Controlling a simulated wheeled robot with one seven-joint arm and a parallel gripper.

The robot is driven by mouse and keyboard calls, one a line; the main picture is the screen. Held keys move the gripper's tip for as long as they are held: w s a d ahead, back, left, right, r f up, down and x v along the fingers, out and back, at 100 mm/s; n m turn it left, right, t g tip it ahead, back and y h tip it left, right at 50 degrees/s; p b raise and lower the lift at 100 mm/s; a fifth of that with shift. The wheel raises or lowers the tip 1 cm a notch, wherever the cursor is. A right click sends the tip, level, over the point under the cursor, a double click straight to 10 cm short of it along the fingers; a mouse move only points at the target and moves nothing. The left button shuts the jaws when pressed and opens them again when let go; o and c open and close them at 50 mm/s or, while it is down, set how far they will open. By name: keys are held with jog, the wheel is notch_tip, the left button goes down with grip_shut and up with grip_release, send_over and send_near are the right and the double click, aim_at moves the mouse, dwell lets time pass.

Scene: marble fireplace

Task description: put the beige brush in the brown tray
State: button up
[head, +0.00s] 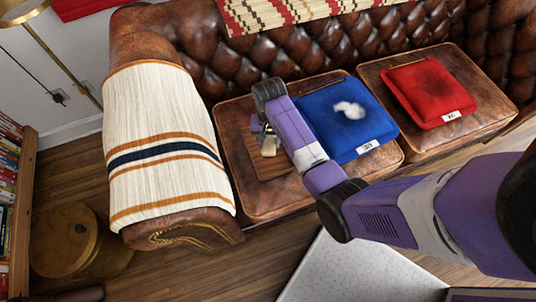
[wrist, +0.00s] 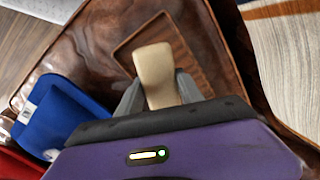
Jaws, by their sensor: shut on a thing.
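The beige brush (wrist: 154,68) is between the fingers of my gripper (wrist: 160,98), which is shut on it. Its broad end sticks out past the fingertips, and its other end is hidden by the gripper. In the head view, the brush (head: 268,146) shows as a small pale shape at my gripper (head: 263,140). The brown tray (head: 271,168) lies on the left seat cushion of the leather sofa. The brush is over the tray in both views. The tray also shows behind the brush in the wrist view (wrist: 193,68). I cannot tell whether the brush touches it.
A blue cushion (head: 345,121) with a white patch lies right of the tray. A red cushion (head: 428,92) lies on the right seat. A striped throw (head: 160,150) covers the sofa's left arm. A round brass stool (head: 65,240) stands on the floor at left.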

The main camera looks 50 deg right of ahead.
notch_tip(320, 180, down, 10)
jog(key=shift+d+r+b, duration=0.1)
jog(key=shift+r+b, duration=0.05)
jog(key=shift+b, duration=0.8)
jog(key=o, duration=1.3)
